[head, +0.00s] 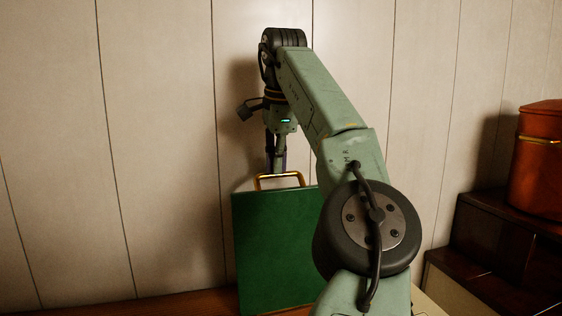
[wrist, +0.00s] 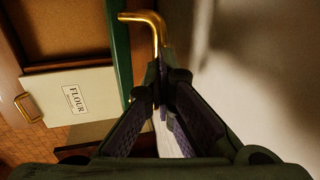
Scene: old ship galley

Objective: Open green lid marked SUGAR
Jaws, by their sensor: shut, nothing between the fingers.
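The green lid (head: 275,250) stands raised, close to upright, near the panelled wall in the head view. Its brass handle (head: 301,178) is at the top edge. No SUGAR marking shows on the face I see. In the wrist view the lid appears edge-on as a green strip (wrist: 120,45), with the brass handle (wrist: 150,18) beside it. My gripper (head: 277,172) points down at the handle; its fingers (wrist: 165,78) are shut with nothing between them. They are very close to the handle; I cannot tell whether they touch it.
A cream lid marked FLOUR (wrist: 75,98) with a brass handle (wrist: 27,107) lies shut beside an open brown-lined compartment (wrist: 65,30). The pale wall (head: 160,130) is close behind. A reddish-brown canister (head: 540,160) stands on dark steps (head: 500,245) at right.

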